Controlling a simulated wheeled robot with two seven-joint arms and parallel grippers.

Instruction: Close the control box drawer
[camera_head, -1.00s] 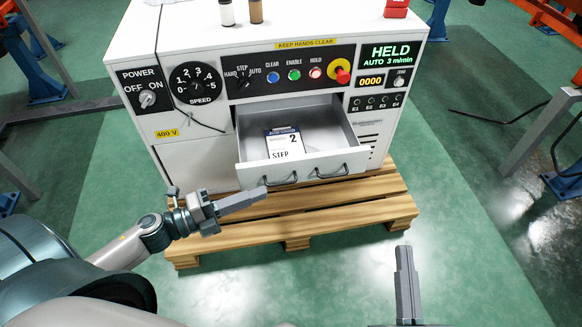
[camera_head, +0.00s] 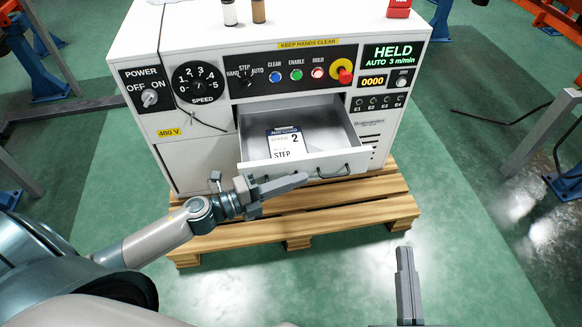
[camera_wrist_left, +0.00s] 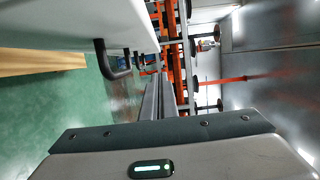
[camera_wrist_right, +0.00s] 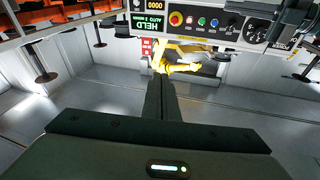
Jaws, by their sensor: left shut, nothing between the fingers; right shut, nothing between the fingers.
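The control box (camera_head: 190,150) is a white cabinet on a wooden pallet. Its drawer (camera_head: 245,166) is pulled out, with a card marked 2 STEP (camera_head: 286,143) inside. The drawer front has two dark handles; the right one (camera_head: 334,171) shows, and the left one is mostly hidden behind my left gripper. My left gripper (camera_head: 305,177) is shut and empty, its fingers pointing right along the drawer front; contact cannot be told. In the left wrist view a handle (camera_wrist_left: 112,62) shows left of the fingers. My right gripper (camera_head: 405,250) is shut and empty, low and right of the pallet.
The pallet (camera_head: 290,222) juts out below the drawer. The panel above carries buttons, a speed dial (camera_head: 202,83) and a red knob (camera_head: 345,76). Two small bottles and a red object (camera_head: 399,8) stand on top. The green floor at right is clear near my right gripper.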

